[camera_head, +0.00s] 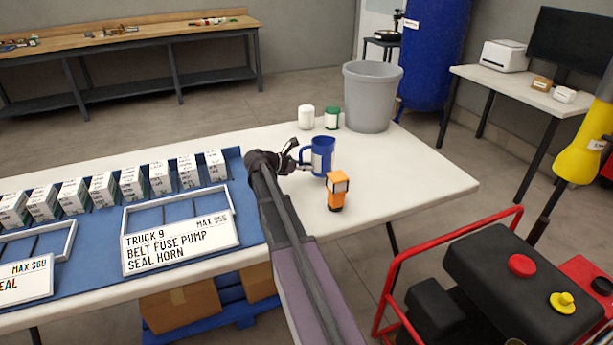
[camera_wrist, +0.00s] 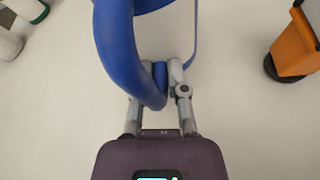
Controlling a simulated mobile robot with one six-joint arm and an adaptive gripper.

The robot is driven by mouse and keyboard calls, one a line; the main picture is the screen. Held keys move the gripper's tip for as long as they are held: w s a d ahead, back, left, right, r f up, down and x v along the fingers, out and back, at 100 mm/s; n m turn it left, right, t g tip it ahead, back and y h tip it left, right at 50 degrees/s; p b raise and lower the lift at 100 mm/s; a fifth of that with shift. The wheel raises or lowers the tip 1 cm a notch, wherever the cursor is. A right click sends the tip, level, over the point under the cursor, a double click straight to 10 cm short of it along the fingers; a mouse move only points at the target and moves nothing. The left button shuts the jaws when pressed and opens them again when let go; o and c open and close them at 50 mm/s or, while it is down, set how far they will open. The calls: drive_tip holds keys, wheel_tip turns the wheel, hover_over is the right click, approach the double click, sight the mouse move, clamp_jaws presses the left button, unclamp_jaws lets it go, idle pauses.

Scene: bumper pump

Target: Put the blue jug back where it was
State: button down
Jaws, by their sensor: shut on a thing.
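The blue jug (camera_head: 322,156) is at the right part of the white table (camera_head: 420,180), with a white label on its side and its handle toward the left. My gripper (camera_head: 298,160) reaches it from the left and is shut on the handle. In the wrist view my gripper (camera_wrist: 161,75) has its two fingers on either side of the blue handle (camera_wrist: 118,50); the jug's body is mostly cut off at the top edge. The jug looks upright. Whether its base touches the table I cannot tell.
An orange device (camera_head: 337,190) stands close in front of the jug. A white jar (camera_head: 306,117), a green-and-white jar (camera_head: 331,118) and a grey bin (camera_head: 371,97) stand behind it. A blue mat (camera_head: 100,262) with small boxes and label trays covers the left. The table's right end is clear.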

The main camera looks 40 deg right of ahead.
drive_tip(key=shift+f+b, duration=1.55)
drive_tip(key=shift+f, duration=0.2)
drive_tip(key=shift+f, duration=0.1)
drive_tip(key=c, duration=0.7)
unclamp_jaws()
drive_tip(key=shift+o, duration=0.2)
drive_tip(key=shift+r, duration=0.25)
drive_tip(key=p+v, duration=0.4)
drive_tip(key=v, duration=0.8)
drive_tip(key=shift+f, duration=0.1)
